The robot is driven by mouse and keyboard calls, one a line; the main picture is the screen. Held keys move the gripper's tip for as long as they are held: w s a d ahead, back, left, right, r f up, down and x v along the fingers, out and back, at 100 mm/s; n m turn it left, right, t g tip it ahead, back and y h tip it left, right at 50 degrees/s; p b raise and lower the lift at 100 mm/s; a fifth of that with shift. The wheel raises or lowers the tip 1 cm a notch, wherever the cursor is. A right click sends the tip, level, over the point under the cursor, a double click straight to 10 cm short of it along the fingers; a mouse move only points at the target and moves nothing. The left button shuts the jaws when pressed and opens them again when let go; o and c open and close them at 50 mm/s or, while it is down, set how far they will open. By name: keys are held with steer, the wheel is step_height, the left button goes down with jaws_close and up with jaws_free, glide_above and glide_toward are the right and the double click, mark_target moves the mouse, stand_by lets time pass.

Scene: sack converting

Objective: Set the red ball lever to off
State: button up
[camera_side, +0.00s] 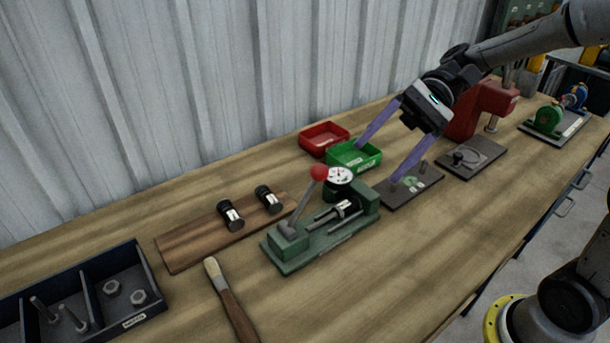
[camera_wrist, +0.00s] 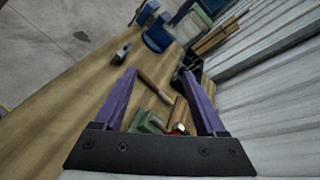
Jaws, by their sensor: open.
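The red ball lever (camera_side: 319,173) stands on the left end of a green fixture (camera_side: 294,261). Its grey rod leans up and to the right, and the red ball is at its top. The fixture also carries a round dial gauge (camera_side: 340,176) and a labelled cylinder. My gripper (camera_side: 376,163) is open and empty, right of the lever and above the bench, with purple fingers spread wide. In the wrist view my gripper (camera_wrist: 166,80) spans the green fixture (camera_wrist: 147,122) low in the picture, with the red ball (camera_wrist: 180,128) near the right finger. No off marking is legible.
A red bin (camera_side: 323,138) and a green bin (camera_side: 366,164) stand behind. A wooden board (camera_side: 185,247) with two black cylinders and a brush (camera_side: 229,300) lie left of the fixture. A dark divided tray (camera_side: 150,302) is at far left.

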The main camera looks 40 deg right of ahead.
steer(key=w+d+f+m+t+y, duration=0.2)
steer(key=w+d+f+m+y, duration=0.25)
steer(key=w, duration=0.45)
steer(key=m+t, duration=0.2)
steer(key=m, duration=0.1)
glide_toward(312, 174)
steer(key=a, duration=0.3)
steer(key=w+a, duration=0.1)
steer(key=a, duration=0.7)
steer(key=shift+w+a, duration=0.15)
steer(key=shift+w, duration=0.15)
jaws_close()
